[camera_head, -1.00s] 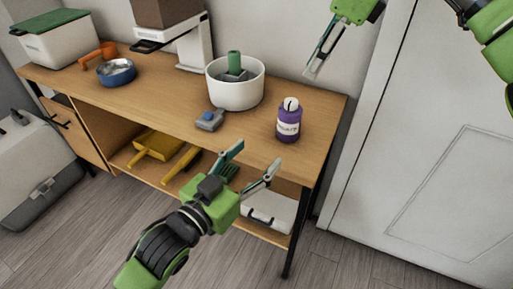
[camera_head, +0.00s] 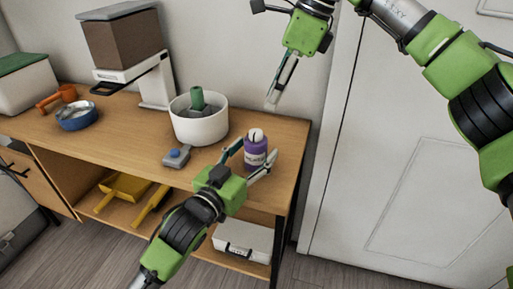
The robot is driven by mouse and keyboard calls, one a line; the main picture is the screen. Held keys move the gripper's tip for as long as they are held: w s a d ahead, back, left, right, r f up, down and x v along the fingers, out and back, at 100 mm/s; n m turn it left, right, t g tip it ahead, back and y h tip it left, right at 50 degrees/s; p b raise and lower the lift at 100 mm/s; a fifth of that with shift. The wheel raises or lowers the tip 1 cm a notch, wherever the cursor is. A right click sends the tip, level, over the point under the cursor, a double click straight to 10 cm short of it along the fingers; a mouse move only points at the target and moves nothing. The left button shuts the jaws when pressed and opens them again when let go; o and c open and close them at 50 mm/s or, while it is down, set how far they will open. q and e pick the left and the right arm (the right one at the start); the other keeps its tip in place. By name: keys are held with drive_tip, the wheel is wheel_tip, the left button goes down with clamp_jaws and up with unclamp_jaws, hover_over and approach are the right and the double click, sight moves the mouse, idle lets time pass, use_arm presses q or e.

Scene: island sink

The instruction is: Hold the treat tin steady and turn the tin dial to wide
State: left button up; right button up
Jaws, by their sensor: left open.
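The treat tin, a small purple canister (camera_head: 256,152) with a pale label, stands upright near the right end of the wooden table. On its top is the dial, a white round cap (camera_head: 256,135) with a dark mark; its setting is too small to read. My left gripper (camera_head: 256,156) is open, with one finger on each side of the tin as seen from the head. I cannot tell whether the fingers touch it. My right gripper (camera_head: 271,103) hangs above and behind the tin, pointing down, apart from it. Its fingers overlap from this angle, so its opening is unclear.
A white pot (camera_head: 200,127) with a green cylinder stands left of the tin, and a grey block with a blue button (camera_head: 176,157) lies before it. A blue bowl (camera_head: 76,117) and a feeder-like machine (camera_head: 128,50) are farther left. A white door (camera_head: 400,160) is at right.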

use_arm(q)
drive_tip(key=shift+x, duration=0.95)
drive_tip(key=shift+s, duration=0.1)
